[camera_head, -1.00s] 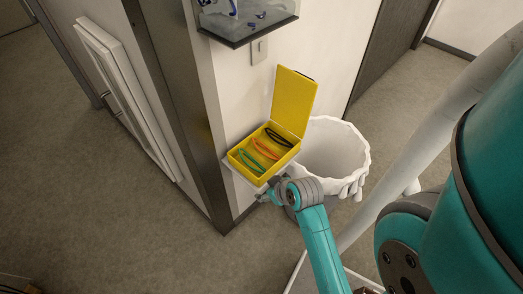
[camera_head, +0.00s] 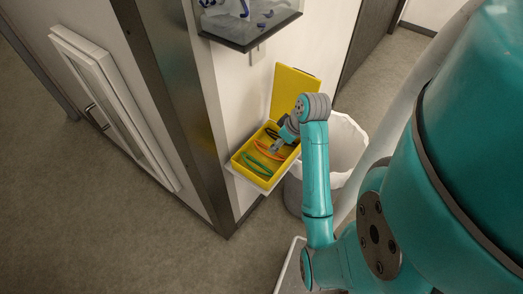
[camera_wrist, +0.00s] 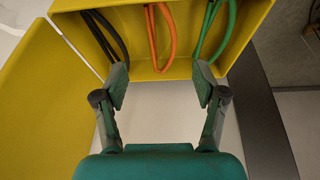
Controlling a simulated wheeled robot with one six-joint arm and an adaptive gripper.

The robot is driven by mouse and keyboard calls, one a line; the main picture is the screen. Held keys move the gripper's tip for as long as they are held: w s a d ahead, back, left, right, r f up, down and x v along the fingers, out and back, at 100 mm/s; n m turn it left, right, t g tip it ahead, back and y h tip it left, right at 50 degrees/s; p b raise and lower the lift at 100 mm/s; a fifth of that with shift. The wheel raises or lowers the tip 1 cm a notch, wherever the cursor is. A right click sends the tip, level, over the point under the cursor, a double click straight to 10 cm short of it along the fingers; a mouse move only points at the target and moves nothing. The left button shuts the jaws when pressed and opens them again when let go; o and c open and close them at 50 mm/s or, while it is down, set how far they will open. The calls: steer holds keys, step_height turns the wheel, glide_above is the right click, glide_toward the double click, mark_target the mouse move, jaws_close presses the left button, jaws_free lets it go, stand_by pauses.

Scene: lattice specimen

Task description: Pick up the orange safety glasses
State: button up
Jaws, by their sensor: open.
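The orange safety glasses (camera_wrist: 161,36) lie in the yellow box between a black pair (camera_wrist: 104,34) and a green pair (camera_wrist: 214,30). In the head view the orange glasses (camera_head: 267,152) are partly hidden by my arm's end. My gripper (camera_wrist: 161,85) is open and empty in the wrist view. Its two fingers stand apart near the box's edge, with the orange glasses ahead, lined up with the gap between them. In the head view my gripper (camera_head: 281,146) is over the box, and its fingertips are too small to make out.
The yellow box (camera_head: 245,179) has its lid (camera_head: 292,88) raised and sits on a small white shelf (camera_head: 259,191) against the wall. A white-lined bin (camera_head: 347,150) stands to its right. A glass case (camera_head: 247,36) hangs above. A dark wall corner post (camera_head: 187,140) is left of the box.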

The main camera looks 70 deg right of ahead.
mark_target(268, 152)
steer(key=x, duration=0.5)
steer(key=shift+w+x, duration=0.15)
steer(key=shift+x, duration=1.15)
steer(key=shift+w+x, duration=0.15)
steer(key=shift+x, duration=1.2)
steer(key=shift+a+r, duration=0.1)
steer(key=shift+r, duration=0.1)
steer(key=shift+c, duration=0.3)
steer(key=c, duration=1)
